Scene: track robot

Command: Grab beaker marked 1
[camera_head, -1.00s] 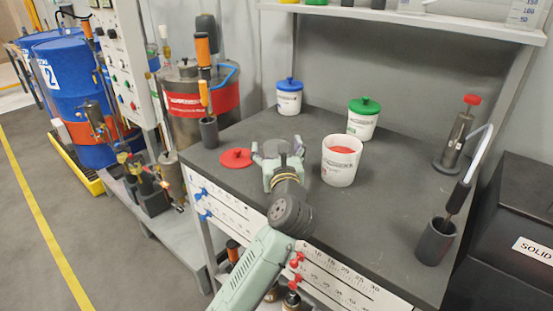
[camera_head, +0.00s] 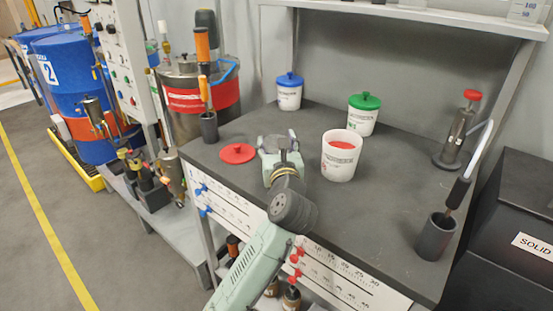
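My gripper (camera_head: 280,143) hangs over the dark workbench (camera_head: 350,225), between the red lid and the white tub. Its two fingers look spread apart, and I see nothing held in them. I cannot make out a beaker with a readable 1 in this view. A clear vessel with printed graduation marks (camera_head: 526,10) stands on the upper shelf at the top right, cut off by the picture edge. No number 1 label is readable on it.
An open white tub (camera_head: 341,163) with red contents stands right of my gripper; a red lid (camera_head: 237,153) lies left. Blue-lidded (camera_head: 289,97) and green-lidded (camera_head: 361,122) tubs stand behind. A dark cup (camera_head: 435,238) stands front right. The bench's middle right is clear.

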